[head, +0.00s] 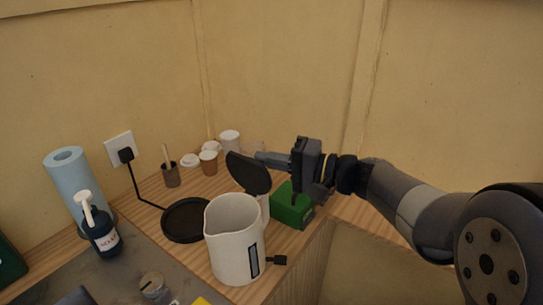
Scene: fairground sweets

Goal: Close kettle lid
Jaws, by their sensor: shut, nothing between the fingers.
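The white kettle (233,243) stands upright near the counter's front right edge. Its dark lid (249,173) is open, tilted up above the kettle's right rear side by the handle. My gripper (262,158) comes in from the right, pointing left, with its fingers shut and empty. The fingertips are at the upper right of the lid, overlapping or close behind its edge; I cannot tell if they touch it.
A green box (292,206) stands right behind the kettle, below my gripper. A black round base (186,220) lies left of the kettle. Cups (208,162), a pump bottle (99,232) and a blue paper roll (74,184) stand farther left. Walls close off the back.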

